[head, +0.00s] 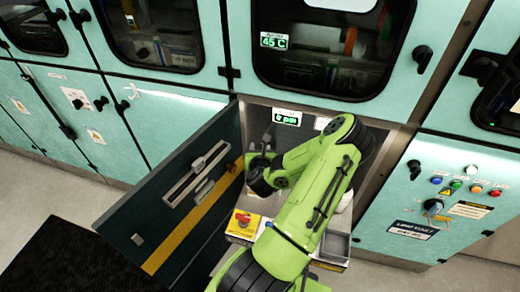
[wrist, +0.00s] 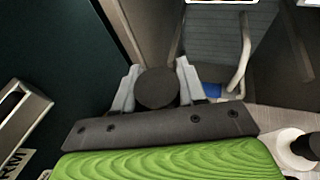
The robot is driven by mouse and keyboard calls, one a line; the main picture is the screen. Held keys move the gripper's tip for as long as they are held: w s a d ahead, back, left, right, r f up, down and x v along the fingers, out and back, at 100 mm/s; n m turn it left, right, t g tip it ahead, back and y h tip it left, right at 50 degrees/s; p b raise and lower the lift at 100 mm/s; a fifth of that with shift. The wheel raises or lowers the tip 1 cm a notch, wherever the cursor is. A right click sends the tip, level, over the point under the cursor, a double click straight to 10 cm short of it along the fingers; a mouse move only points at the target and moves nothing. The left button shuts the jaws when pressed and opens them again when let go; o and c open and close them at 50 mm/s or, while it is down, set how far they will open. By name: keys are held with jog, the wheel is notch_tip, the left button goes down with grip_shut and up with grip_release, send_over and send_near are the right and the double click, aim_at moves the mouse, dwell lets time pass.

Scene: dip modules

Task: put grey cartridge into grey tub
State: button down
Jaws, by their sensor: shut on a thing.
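My gripper (wrist: 157,85) shows in the wrist view with its two light grey fingers on either side of a dark grey round-ended thing, which looks like the grey cartridge (wrist: 157,90). The fingers are shut on it, and only its round end shows. In the head view my green arm bends into an open compartment, and its dark wrist end is beside the open door; the fingers and cartridge cannot be made out there. A grey open tray (head: 335,244), possibly the grey tub, lies at the compartment's front right, partly behind my arm.
The open dark door (head: 185,205) with a yellow stripe stands close left of my wrist. A yellow box with a red knob (head: 242,221) is at the front left. A bent pipe (wrist: 243,55) and a white round thing (wrist: 297,150) are right of the gripper in the wrist view.

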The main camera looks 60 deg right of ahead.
jog(key=shift+r, duration=0.55)
